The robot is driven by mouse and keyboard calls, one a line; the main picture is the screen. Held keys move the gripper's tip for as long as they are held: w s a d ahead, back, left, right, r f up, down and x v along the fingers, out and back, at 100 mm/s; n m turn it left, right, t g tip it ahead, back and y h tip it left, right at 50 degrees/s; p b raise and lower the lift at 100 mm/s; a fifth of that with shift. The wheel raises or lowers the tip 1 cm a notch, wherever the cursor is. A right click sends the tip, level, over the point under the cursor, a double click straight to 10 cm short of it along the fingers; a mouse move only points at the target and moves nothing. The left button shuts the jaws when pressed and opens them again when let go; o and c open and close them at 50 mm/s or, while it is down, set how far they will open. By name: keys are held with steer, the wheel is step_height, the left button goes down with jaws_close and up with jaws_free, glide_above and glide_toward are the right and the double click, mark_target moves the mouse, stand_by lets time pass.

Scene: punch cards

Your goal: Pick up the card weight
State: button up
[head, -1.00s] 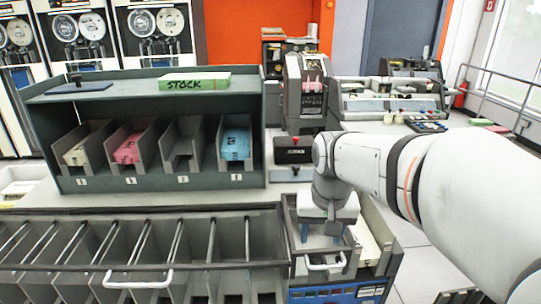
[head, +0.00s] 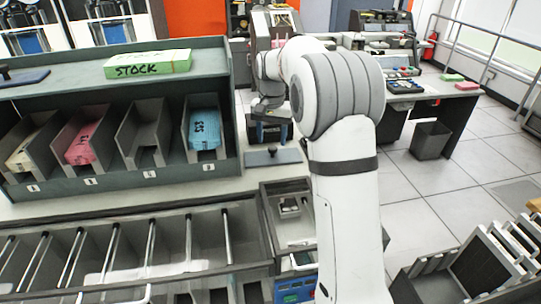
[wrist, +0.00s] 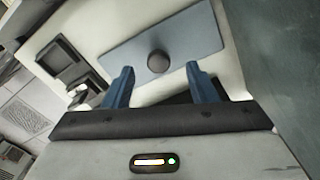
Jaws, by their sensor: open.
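A card weight, a flat blue-grey plate with a dark round knob, lies on the pale counter right of the card rack in the head view (head: 262,160). It also shows in the wrist view (wrist: 190,38), its knob (wrist: 158,61) between and beyond my fingertips. My gripper (head: 270,122) is above and behind it in the head view. In the wrist view my gripper (wrist: 158,80) has its two blue fingers spread, with nothing between them. A second similar plate with a knob (head: 22,79) lies on top of the rack at the left.
The green STOCK block (head: 148,65) lies on the rack top (head: 75,78). Below are bins with white, pink and blue card stacks. A slotted sorter (head: 130,245) fills the front left. A dark box (head: 250,133) stands behind my gripper.

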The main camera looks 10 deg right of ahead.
mark_target(273, 147)
step_height(273, 147, down, 5)
steer(key=shift+w+d+r+p, duration=0.1)
steer(key=shift+d+p, duration=0.05)
steer(key=shift+p, duration=0.25)
steer(key=shift+c, duration=0.4)
jaws_close()
